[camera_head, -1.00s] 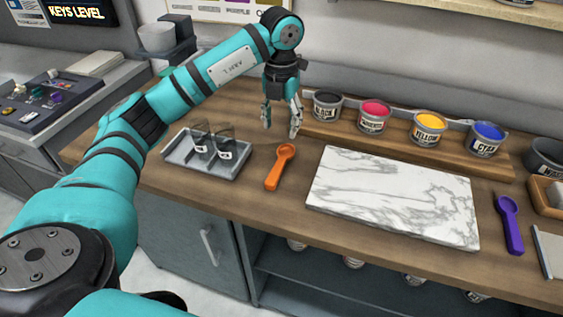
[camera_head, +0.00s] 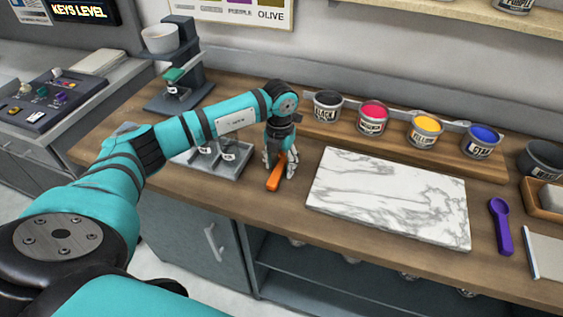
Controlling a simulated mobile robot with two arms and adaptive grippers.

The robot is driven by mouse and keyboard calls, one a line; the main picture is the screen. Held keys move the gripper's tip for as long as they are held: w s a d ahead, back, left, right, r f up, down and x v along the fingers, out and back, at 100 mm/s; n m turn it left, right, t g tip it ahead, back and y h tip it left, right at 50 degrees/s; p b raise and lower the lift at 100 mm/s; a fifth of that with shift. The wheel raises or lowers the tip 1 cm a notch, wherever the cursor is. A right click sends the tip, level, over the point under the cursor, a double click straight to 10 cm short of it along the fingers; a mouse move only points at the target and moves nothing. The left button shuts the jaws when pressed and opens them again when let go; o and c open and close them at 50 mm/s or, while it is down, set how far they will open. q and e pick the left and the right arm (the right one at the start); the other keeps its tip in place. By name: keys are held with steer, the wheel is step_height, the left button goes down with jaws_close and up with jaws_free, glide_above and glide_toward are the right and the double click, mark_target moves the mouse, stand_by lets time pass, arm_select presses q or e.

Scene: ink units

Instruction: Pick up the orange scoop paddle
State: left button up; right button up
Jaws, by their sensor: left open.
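The orange scoop paddle (camera_head: 274,183) lies on the wooden counter, between the grey tray and the marble slab. Its handle end points toward the front edge, and its bowl end is hidden by my left gripper. My left gripper (camera_head: 278,168) points down over the scoop, with its fingers apart on either side of it. I cannot tell whether the fingers touch the scoop. My right gripper is not in view.
A grey tray (camera_head: 231,170) with small glasses sits left of the scoop, partly behind my left arm. The marble slab (camera_head: 390,200) lies to the right, with a purple scoop (camera_head: 501,226) beyond it. Several ink cans, including a yellow one (camera_head: 424,130), stand on a raised board behind.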

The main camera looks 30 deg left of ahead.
mark_target(280, 166)
arm_select(q)
jaws_close()
stand_by(0.3)
stand_by(0.3)
steer(key=shift+w+r+b, duration=0.1)
steer(key=shift+r+b, duration=0.3)
steer(key=shift+r, duration=0.15)
step_height(280, 166, up, 2)
steer(key=shift+r+b, duration=0.2)
steer(key=shift+b, duration=0.4)
steer(key=s+b, duration=0.1)
steer(key=s, duration=0.4)
steer(key=s+b, duration=0.1)
steer(key=s, duration=0.4)
steer(key=s+r+b, duration=0.1)
steer(key=s+b, duration=0.1)
steer(key=s, duration=0.3)
steer(key=shift+d+r, duration=0.1)
steer(key=shift+d, duration=0.3)
steer(key=shift+s+d+r, duration=0.1)
steer(key=shift+s+r, duration=0.05)
steer(key=shift+s, duration=0.45)
